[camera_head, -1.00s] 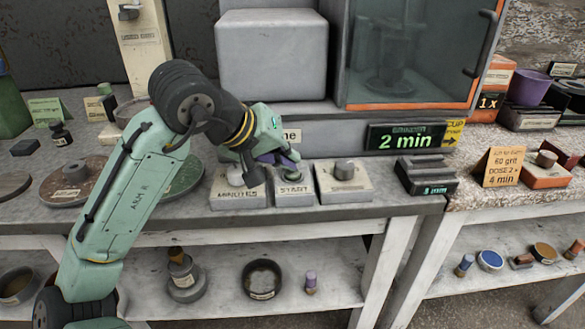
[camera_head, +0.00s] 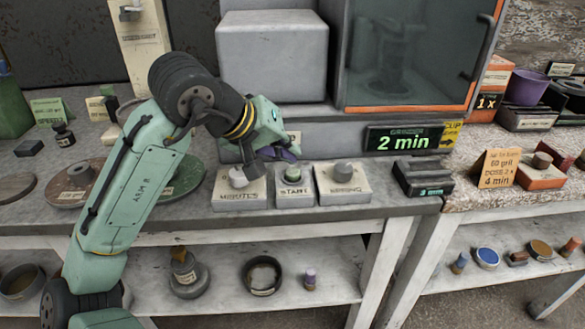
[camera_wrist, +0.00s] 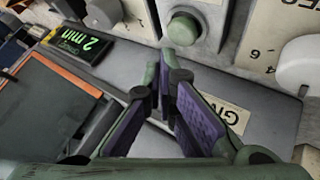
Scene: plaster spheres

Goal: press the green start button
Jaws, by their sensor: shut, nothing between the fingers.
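The green start button (camera_head: 293,172) is a short round cap on a pale box (camera_head: 295,199) labelled START, on the front of the bench. It also shows at the top of the wrist view (camera_wrist: 184,28). My gripper (camera_head: 287,154) is shut and empty. Its purple-padded fingers are just above and behind the button, apart from it in the head view. In the wrist view the fingertips (camera_wrist: 166,68) lie just below the button in the picture. I cannot tell whether the button is pushed in.
A dial box labelled MINUTES (camera_head: 240,193) stands left of the start box, and another knob box (camera_head: 342,184) stands right. Behind is the grey machine with a green-lit "2 min" display (camera_head: 405,139) and a glass-fronted cabinet (camera_head: 415,60). A dark block (camera_head: 423,178) is further right.

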